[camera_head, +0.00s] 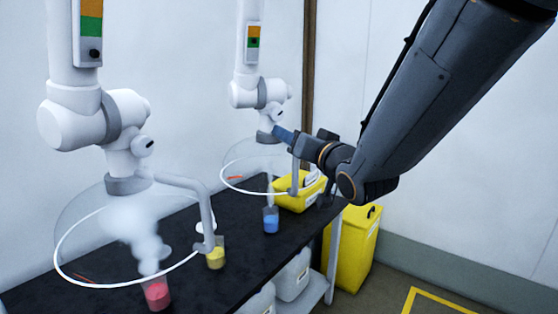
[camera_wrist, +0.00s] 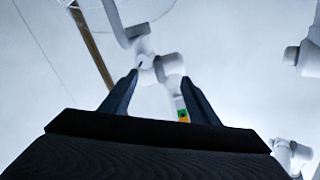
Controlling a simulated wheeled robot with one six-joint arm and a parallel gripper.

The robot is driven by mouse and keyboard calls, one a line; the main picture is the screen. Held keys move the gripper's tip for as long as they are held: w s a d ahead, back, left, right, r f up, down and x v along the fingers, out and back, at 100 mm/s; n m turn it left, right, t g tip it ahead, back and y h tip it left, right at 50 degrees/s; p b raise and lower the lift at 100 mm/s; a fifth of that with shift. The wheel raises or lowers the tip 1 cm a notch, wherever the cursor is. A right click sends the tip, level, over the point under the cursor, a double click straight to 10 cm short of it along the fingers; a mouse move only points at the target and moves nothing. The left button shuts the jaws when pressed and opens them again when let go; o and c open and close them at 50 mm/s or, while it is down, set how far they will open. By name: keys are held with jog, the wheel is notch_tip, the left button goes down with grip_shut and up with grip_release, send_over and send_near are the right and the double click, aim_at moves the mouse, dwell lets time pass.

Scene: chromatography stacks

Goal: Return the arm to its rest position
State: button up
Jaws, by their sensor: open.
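My arm (camera_head: 440,90) comes in from the upper right in the head view and is bent at a joint. My gripper (camera_head: 285,150) is held in the air in front of the far fume hood, above the black bench. In the wrist view my gripper (camera_wrist: 155,95) shows two dark fingers spread apart with nothing between them. Behind the fingers are a white hood arm and joint (camera_wrist: 165,65). The far fume hood (camera_head: 262,95) is close to the fingertips in the head view. I cannot tell whether they touch.
The black bench (camera_head: 120,265) holds beakers with red (camera_head: 157,293), yellow (camera_head: 216,255) and blue (camera_head: 271,220) contents. A near hood (camera_head: 95,120) hangs over the red, steaming beaker. The right wall side is open.

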jog(key=s+d+f+g+h, duration=0.3)
jog(key=d+f, duration=0.3)
jog(key=f, duration=0.3)
jog(key=s+d+f+g+h, duration=0.3)
jog(key=d+f+g, duration=0.15)
jog(key=f, duration=0.45)
jog(key=s+d+f+g, duration=0.2)
jog(key=s+f+g, duration=0.2)
jog(key=s, duration=0.5)
jog(key=s+d+f+g+h, duration=0.1)
jog(key=s+d+f+g, duration=0.2)
jog(key=s+f, duration=0.2)
jog(key=s, duration=0.3)
jog(key=shift+s+d+f+g, duration=0.15)
jog(key=shift+s+f+g, duration=0.1)
jog(key=shift+s+g, duration=0.1)
